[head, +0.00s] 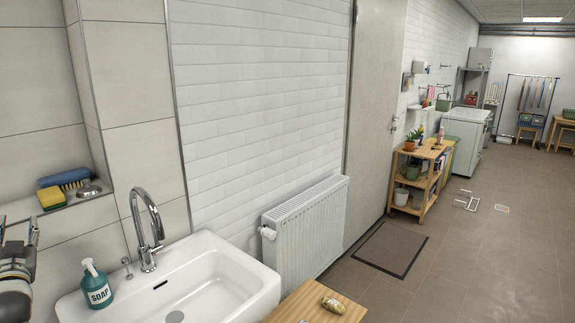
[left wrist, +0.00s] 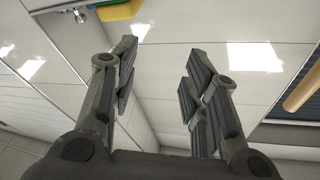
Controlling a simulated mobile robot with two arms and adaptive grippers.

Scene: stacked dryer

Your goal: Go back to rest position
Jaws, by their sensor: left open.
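My left gripper (head: 18,262) shows at the left edge of the head view, left of the sink and below the tiled ledge. In the left wrist view its two fingers (left wrist: 158,85) stand wide apart with nothing between them, in front of white tiles. Part of my left gripper and arm is cut off by the head view's edge. My right gripper is in neither view.
A white sink (head: 235,270) with a tap (head: 147,230) and a soap bottle (head: 97,285) is close in front. A blue brush (head: 64,179) and yellow sponge (head: 52,198) lie on the ledge. A radiator (head: 305,230) stands right of the sink. Open floor (head: 455,260) extends to the right.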

